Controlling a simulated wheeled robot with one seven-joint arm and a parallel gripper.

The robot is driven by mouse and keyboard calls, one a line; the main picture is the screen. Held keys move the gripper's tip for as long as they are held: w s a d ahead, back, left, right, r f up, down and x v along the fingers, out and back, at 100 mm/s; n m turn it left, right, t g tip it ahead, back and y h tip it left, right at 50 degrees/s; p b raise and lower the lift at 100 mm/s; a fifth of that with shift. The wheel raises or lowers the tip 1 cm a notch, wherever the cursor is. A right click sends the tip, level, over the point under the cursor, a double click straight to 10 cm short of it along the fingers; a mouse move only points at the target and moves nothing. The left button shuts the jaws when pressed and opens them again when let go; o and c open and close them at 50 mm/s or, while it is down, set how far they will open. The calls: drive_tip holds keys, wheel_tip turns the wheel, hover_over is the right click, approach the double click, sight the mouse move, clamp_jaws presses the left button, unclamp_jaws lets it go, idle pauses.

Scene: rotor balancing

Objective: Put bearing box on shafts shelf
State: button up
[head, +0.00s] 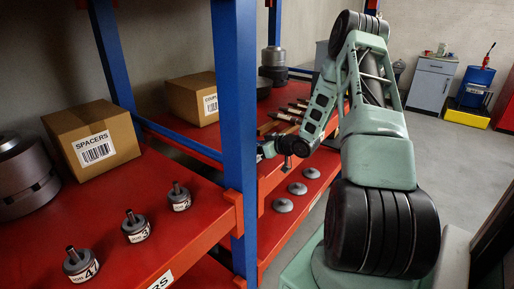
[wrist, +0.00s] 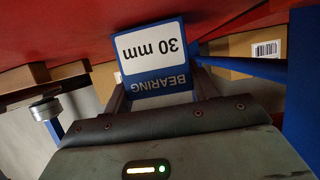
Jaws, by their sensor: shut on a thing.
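The bearing box (wrist: 158,62) is blue and white, and its label "BEARING 30 mm" reads upside down in the wrist view. My gripper (wrist: 160,92) is shut on it, with one dark finger at each side. In the head view my gripper (head: 272,148) is at the front of the farther red shelf (head: 190,142), beyond the blue post. Dark shafts (head: 292,114) lie side by side on wooden supports at the back right of that shelf. A red surface is close to the box in the wrist view; I cannot tell whether they touch.
The blue post (head: 236,110) stands between the two shelf bays. A cardboard box (head: 192,98) is on the farther shelf. The nearer shelf holds a SPACERS box (head: 92,140) and numbered grey parts (head: 136,226). Grey discs (head: 283,205) lie on a lower level.

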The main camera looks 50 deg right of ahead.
drive_tip(key=shift+f, duration=0.15)
drive_tip(key=o, duration=1.1)
drive_tip(key=shift+s, duration=0.1)
drive_tip(key=b+v, duration=0.1)
drive_tip(key=v, duration=1.1)
